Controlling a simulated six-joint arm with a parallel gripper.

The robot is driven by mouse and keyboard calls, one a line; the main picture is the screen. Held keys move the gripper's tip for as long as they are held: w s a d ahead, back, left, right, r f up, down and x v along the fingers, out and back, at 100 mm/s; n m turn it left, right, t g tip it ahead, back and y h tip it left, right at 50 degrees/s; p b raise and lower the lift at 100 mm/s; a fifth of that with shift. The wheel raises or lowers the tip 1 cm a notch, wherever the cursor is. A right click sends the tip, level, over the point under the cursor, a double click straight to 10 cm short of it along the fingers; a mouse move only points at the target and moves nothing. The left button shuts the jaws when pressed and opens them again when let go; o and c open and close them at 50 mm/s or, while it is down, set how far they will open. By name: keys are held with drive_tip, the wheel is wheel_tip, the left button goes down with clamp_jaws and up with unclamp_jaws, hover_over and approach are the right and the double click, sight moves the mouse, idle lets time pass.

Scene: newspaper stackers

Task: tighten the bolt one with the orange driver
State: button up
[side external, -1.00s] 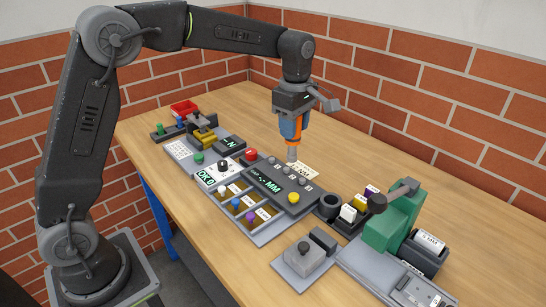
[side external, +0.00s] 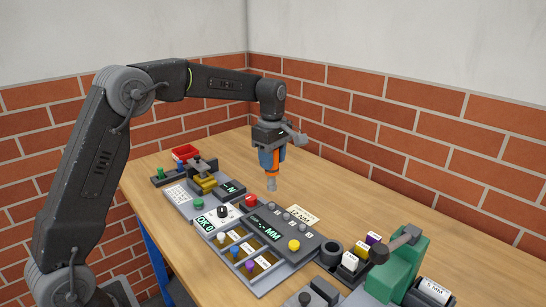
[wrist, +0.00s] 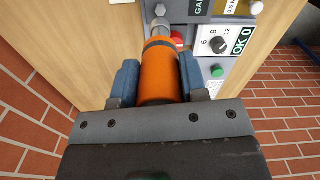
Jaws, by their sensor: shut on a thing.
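My gripper (side external: 270,150) is shut on the orange driver (side external: 270,160), which points downward with its grey socket end (side external: 271,184) above the bench. In the wrist view the orange driver (wrist: 160,75) sits between the two blue finger pads of my gripper (wrist: 157,80), its metal end near the top. The dark panel (side external: 272,236) with a green "MM" display stands just right of and below the driver's end. Several small round grey bolt-like heads (side external: 303,228) line its far edge. I cannot tell which one is bolt one.
A red button (side external: 250,199) and a dial panel marked OK (side external: 207,221) are near the driver. A compartment tray (side external: 259,272) lies in front. A green press (side external: 397,265) stands at right, and a red bin (side external: 185,152) at the back left. Bare wood lies behind the panel.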

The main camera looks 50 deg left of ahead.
sight(273, 174)
drive_tip(key=shift+f, duration=2.55)
drive_tip(key=shift+f, duration=0.55)
idle(1.2)
drive_tip(key=shift+r, duration=2.6)
